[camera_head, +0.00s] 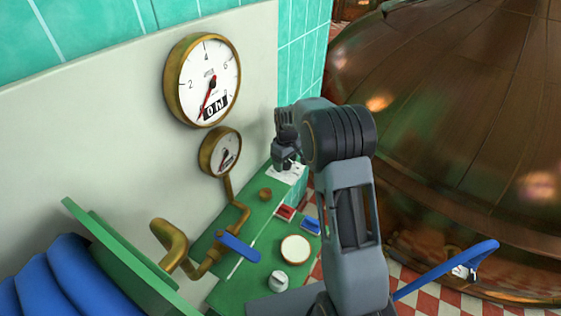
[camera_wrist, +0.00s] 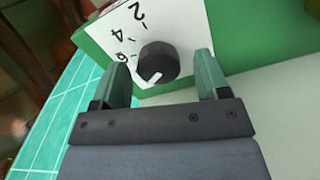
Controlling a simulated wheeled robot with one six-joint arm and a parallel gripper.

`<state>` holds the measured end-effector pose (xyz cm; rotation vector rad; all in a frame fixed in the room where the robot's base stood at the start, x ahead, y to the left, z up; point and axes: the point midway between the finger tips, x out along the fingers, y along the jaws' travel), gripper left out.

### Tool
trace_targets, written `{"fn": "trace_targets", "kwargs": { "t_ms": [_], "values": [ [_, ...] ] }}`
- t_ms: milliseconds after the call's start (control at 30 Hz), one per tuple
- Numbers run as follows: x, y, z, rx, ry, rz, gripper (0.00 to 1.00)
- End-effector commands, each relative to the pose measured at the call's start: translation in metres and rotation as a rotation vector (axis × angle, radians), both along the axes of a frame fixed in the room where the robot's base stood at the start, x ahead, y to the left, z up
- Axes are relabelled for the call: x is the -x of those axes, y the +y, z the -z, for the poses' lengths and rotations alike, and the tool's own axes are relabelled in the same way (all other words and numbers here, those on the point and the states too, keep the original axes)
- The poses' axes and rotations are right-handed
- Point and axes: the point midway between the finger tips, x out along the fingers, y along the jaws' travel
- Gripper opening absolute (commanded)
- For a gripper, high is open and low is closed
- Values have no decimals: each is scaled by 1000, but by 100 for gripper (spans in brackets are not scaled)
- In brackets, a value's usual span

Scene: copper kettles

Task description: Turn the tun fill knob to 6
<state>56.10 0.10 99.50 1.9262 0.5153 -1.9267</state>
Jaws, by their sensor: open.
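The tun fill knob (camera_wrist: 158,60) is a dark round knob on a white dial plate (camera_wrist: 112,42) in the wrist view. The plate shows the numbers 2, 4 and 6. The knob's white mark is at its lower-left edge, below the 6; I cannot tell what exact value it marks. My gripper (camera_wrist: 161,64) is open, with one greenish finger on each side of the knob. Gaps show between the fingers and the knob. In the head view my gripper (camera_head: 285,162) is over the white plate (camera_head: 289,174) at the far end of the green panel, hiding the knob.
A large brass gauge (camera_head: 203,80) and a smaller gauge (camera_head: 221,153) are on the left wall. The green panel (camera_head: 228,283) carries red and blue buttons, a white knob (camera_head: 278,281) and a blue lever (camera_head: 238,246). A copper kettle (camera_head: 460,130) fills the right.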

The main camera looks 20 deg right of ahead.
Motion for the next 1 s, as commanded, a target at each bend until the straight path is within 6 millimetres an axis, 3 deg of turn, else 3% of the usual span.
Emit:
{"fn": "trace_targets", "kwargs": {
  "t_ms": [67, 533, 767, 1000],
  "values": [
    [0, 0, 0, 0, 0, 0, 66],
    [0, 1, 0, 0, 0, 0, 21],
    [0, 2, 0, 1, -1, 22, 20],
    [0, 3, 0, 1, -3, 152, 19]
  ]
}}
